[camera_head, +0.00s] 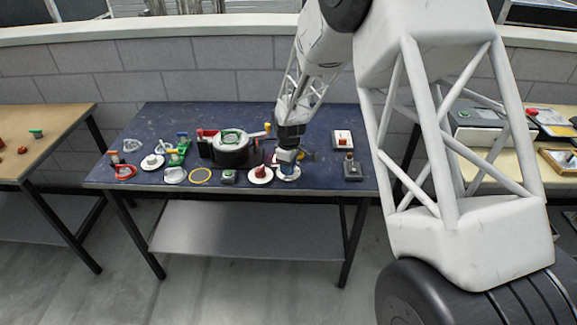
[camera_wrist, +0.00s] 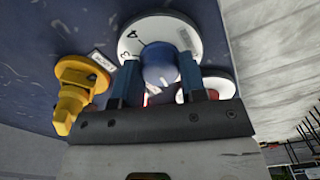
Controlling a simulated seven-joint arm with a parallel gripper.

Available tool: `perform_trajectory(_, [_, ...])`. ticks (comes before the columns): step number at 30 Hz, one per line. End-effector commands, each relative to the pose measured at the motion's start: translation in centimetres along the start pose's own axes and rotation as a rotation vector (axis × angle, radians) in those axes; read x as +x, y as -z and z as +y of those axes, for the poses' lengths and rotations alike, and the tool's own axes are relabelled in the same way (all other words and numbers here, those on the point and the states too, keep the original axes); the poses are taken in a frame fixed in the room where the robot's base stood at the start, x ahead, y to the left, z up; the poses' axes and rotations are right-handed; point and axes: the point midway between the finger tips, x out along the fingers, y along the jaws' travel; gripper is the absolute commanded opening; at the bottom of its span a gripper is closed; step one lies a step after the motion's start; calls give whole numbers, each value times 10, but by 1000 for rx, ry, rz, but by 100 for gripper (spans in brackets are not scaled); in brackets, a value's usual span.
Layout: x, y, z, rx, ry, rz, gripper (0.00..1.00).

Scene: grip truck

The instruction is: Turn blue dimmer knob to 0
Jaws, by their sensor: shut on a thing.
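The blue dimmer knob (camera_wrist: 160,66) stands on a round white dial plate (camera_wrist: 150,24), with printed numbers on its face, in the wrist view. A 4 and a 3 can be read on the plate. My gripper (camera_wrist: 160,88) has one dark blue finger on each side of the knob and is shut on it. In the head view, my gripper (camera_head: 287,160) points down over the white dial plate (camera_head: 292,176) near the table's front edge. The fingers and knob overlap there. The knob's pointer and exact setting cannot be made out.
A red knob on a white plate (camera_head: 261,174) stands close to the left. A black cooker-like pot (camera_head: 231,155) stands behind. A dark switch box (camera_head: 352,172) is at right.

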Motion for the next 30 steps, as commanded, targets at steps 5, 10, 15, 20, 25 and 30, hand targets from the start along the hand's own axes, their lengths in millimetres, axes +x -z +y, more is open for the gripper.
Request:
perform_trajectory(5, [-1,1,1,-2,-2,2,15])
perform_trajectory(10, [-1,1,1,-1,-2,2,42])
perform_trajectory(15, [-1,1,0,-1,-1,1,64])
perform_trajectory(20, [-1,0,0,0,-1,1,64])
perform_trajectory(25, [-2,0,0,0,-1,1,64])
perform_trajectory(30, [-12,1,0,0,-2,2,64])
